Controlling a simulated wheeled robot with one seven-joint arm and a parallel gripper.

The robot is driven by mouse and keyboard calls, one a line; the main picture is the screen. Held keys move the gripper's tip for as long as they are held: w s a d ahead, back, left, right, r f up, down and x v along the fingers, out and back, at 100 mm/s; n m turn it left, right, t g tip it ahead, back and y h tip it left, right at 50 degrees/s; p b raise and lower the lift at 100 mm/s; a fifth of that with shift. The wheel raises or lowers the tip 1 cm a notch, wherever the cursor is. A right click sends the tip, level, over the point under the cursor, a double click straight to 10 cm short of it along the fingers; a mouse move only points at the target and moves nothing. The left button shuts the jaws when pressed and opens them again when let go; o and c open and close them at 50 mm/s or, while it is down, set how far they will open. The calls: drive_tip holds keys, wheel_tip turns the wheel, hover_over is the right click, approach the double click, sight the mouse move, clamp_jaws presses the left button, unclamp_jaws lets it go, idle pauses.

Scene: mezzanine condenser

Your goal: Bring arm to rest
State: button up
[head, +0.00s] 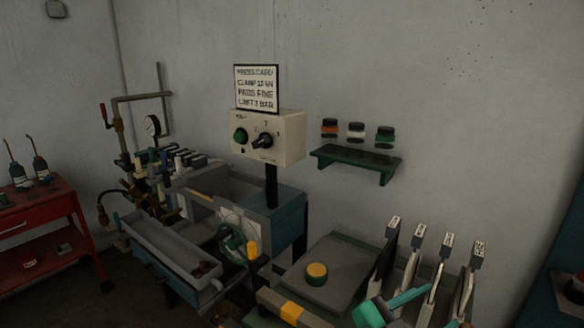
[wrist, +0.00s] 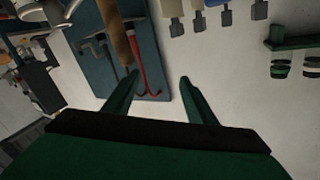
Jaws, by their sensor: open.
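My gripper (wrist: 158,78) shows in the wrist view as two green fingers reaching up from a dark and green body. The fingers stand well apart, and I see nothing held between them. Behind them are a blue tool board (wrist: 168,40) and the pale wall. I cannot tell how far the fingertips are from the board.
In the head view, a press bench with a control box (head: 285,137) and a green handwheel (head: 238,243) stands centrally. A small wall shelf (head: 356,163) holds 3 jars. Tagged levers (head: 413,258) rise at lower right. A red cart (head: 40,220) is at left.

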drive_tip(key=s+a+f+n+t+y, duration=0.2)
drive_tip(key=a+f+n+t+y, duration=0.4)
drive_tip(key=f+n, duration=0.3)
drive_tip(key=s+a+f+n+t+y, duration=0.2)
drive_tip(key=a+f+n+t+y, duration=0.25)
drive_tip(key=a+f+n, duration=0.45)
drive_tip(key=s+a+f+g+y, duration=0.1)
drive_tip(key=s+a+f, duration=0.2)
drive_tip(key=s, duration=0.6)
drive_tip(key=s+a+f+g+y, duration=0.1)
drive_tip(key=s+a+f, duration=0.3)
drive_tip(key=s, duration=0.4)
drive_tip(key=s+a+f+g+y, duration=0.1)
drive_tip(key=s+a+f+y, duration=0.2)
drive_tip(key=s, duration=0.6)
drive_tip(key=shift+s+a+f+m, duration=0.35)
drive_tip(key=shift+a+f, duration=0.25)
drive_tip(key=shift+f, duration=0.2)
drive_tip(key=shift+c, duration=0.6)
drive_tip(key=c, duration=0.4)
drive_tip(key=shift+w+a, duration=0.1)
drive_tip(key=shift+w, duration=0.1)
